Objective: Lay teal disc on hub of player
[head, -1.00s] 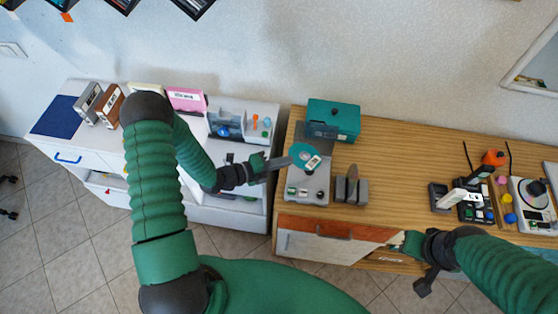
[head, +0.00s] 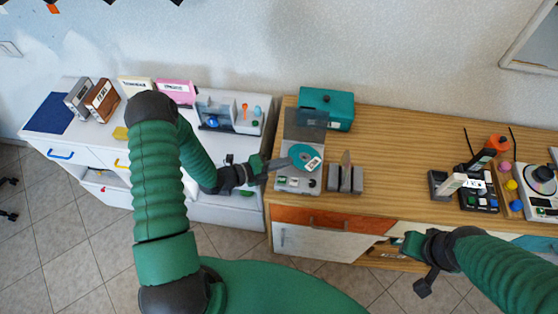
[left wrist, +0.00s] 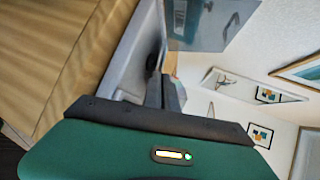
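The teal disc (head: 303,154), with a white label, is at the tips of my left gripper (head: 284,162) in the head view. The gripper appears shut on its left edge. The disc is over the grey player (head: 296,185), whose see-through lid (head: 306,124) stands open behind it. The disc hides the player's hub in the head view, and I cannot tell how high it is above the hub. The left wrist view shows the dark fingers (left wrist: 165,92) close together beside the player's edge (left wrist: 141,48); the disc is not clear there. My right gripper (head: 424,285) is low at the cabinet front.
A teal box (head: 328,108) stands behind the player. A grey rack (head: 345,180) with an upright piece is just right of it. A white shelf unit (head: 225,195) is on the left. The wooden top (head: 400,160) is clear between the rack and the devices at right.

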